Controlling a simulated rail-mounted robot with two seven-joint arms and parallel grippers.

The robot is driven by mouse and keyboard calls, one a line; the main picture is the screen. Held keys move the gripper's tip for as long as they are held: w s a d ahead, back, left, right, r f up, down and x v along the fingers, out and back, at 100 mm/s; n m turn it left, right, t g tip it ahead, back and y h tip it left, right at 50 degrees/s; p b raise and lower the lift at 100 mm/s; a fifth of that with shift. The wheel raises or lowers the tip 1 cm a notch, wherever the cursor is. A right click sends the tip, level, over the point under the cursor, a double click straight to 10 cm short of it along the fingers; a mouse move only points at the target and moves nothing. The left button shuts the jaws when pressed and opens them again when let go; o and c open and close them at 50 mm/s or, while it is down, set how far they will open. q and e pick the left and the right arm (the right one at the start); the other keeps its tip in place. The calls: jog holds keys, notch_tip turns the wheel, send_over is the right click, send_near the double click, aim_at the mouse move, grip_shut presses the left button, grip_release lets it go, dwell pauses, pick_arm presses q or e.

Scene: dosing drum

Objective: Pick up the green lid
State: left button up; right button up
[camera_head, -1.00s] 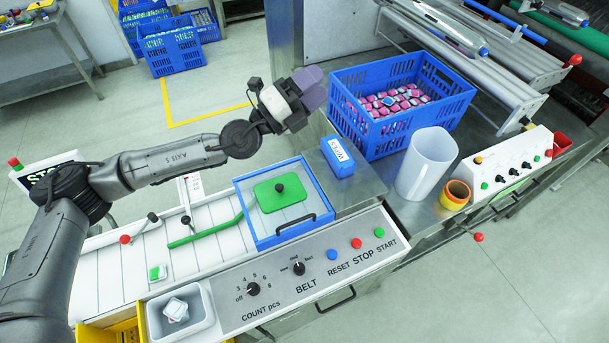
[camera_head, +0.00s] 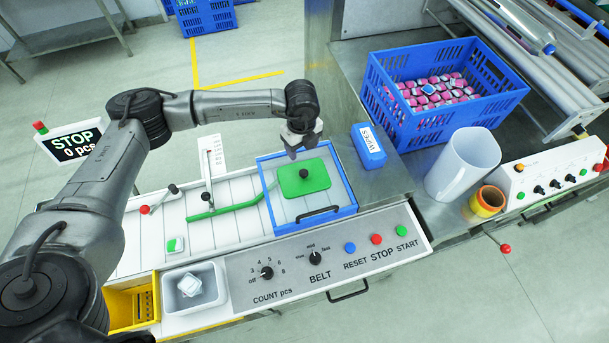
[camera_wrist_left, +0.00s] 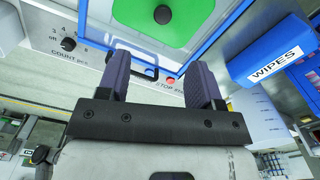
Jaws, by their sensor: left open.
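The green lid (camera_head: 304,177) is a flat green plate with a dark round knob (camera_head: 303,173). It lies inside the blue-framed bay (camera_head: 352,208) above the control panel. The lid also shows at the top of the left wrist view (camera_wrist_left: 150,20), with its knob near the upper edge. My left gripper (camera_head: 302,148) is just behind the lid in the head view, above the bay's far edge, apart from the knob. In the left wrist view its two purple fingers (camera_wrist_left: 160,80) are spread with nothing between them. My right gripper is in neither view.
A blue WIPES box (camera_head: 369,147) stands right of the bay. A blue crate (camera_head: 400,128) of pink and white pieces, a white jug (camera_head: 462,165) and an orange cup (camera_head: 484,203) are farther right. A green bar (camera_head: 228,209) crosses the white belt on the left.

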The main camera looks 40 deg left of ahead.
aim_at(304, 172)
pick_arm(q)
jog(key=shift+n, duration=0.4)
jog(key=f, duration=0.7)
jog(key=f+p, duration=0.1)
jog(key=f, duration=0.6)
jog(key=shift+w+d, duration=0.2)
jog(key=shift+r, duration=0.1)
jog(key=shift+c, duration=0.4)
jog(key=c, duration=0.9)
